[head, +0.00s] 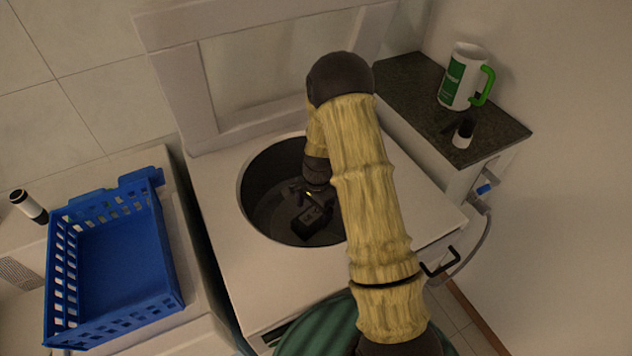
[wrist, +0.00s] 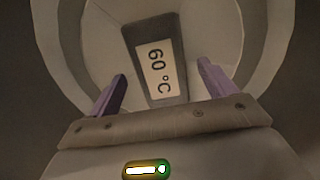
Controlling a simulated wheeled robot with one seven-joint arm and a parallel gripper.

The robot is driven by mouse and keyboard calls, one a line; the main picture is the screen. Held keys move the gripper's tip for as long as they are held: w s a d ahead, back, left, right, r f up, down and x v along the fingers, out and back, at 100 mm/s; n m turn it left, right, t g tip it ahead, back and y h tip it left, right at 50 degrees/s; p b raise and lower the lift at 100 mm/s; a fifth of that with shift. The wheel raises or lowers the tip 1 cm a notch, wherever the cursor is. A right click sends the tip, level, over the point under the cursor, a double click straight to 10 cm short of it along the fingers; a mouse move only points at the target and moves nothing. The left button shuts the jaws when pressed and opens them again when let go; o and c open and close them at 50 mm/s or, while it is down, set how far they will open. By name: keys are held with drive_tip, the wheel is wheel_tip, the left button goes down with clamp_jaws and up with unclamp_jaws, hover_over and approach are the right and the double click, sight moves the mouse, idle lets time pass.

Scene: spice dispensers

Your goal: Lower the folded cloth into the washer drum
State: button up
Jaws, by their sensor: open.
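The white washer (head: 222,205) stands in the middle of the head view with its top lid raised. Its round dark drum (head: 262,185) is open, and my arm reaches down into it. A dark, flat folded piece, which looks to be the folded cloth (head: 312,217), lies low inside the drum. In the wrist view the cloth (wrist: 155,62) carries a pale label reading "60 °C". My gripper (wrist: 161,74) is open, its two purple fingers spread on either side of the cloth, with gaps visible. My arm hides the drum's right side.
A blue basket (head: 125,265), empty, sits on the left counter beside a small dark-and-white cylinder (head: 28,207). The raised lid (head: 200,95) stands behind the drum. On the right, a dark worktop (head: 405,75) holds a mug (head: 458,82) and a small white jar (head: 463,134).

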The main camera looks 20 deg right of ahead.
wheel_tip(320, 180, up, 15)
drive_tip(key=d, duration=0.1)
drive_tip(key=shift+w+d+f, duration=0.15)
drive_tip(key=shift+w+d, duration=0.15)
drive_tip(key=shift+w, duration=0.1)
idle(0.5)
drive_tip(key=s+a+r+n+t+h+p, duration=0.1)
drive_tip(key=s+r+n+t+p, duration=0.2)
drive_tip(key=s+r+n+p, duration=0.6)
drive_tip(key=s+r+n, duration=0.3)
drive_tip(key=s+r, duration=0.4)
drive_tip(key=s, duration=0.1)
drive_tip(key=shift+s+a+r, duration=0.25)
drive_tip(key=shift+s+r, duration=0.05)
drive_tip(key=shift+r, duration=0.1)
